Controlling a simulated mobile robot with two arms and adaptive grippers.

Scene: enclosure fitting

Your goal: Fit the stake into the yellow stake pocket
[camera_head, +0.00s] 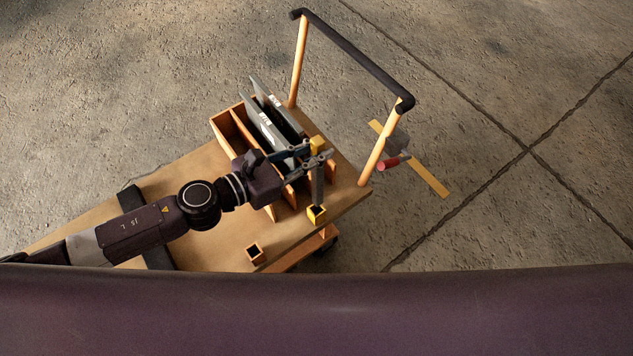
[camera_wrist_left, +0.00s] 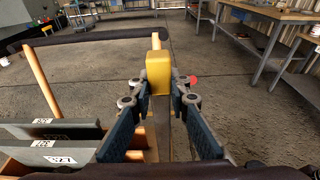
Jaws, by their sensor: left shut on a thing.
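My left gripper (camera_head: 313,158) is shut on the stake (camera_head: 318,185), a grey bar with a yellow cap (camera_head: 317,144), above the front right of the cart. The stake points downward from the fingers. Its lower end is at or just above the yellow stake pocket (camera_head: 316,215), a small square socket at the cart deck's edge; I cannot tell whether it is inside. In the left wrist view the yellow cap (camera_wrist_left: 159,74) sits between the fingertips (camera_wrist_left: 159,92), with the grey stake (camera_wrist_left: 162,130) below; the pocket is hidden there. My right gripper is not in view.
An orange-brown socket (camera_head: 255,254) sits on the cart deck (camera_head: 205,250). A wooden rack (camera_head: 225,128) with grey cases (camera_head: 262,122) stands beside my gripper. The cart's black handle (camera_head: 355,58) rises behind. A yellow strip (camera_head: 431,179) and a red-ended object (camera_head: 389,163) appear beyond the cart.

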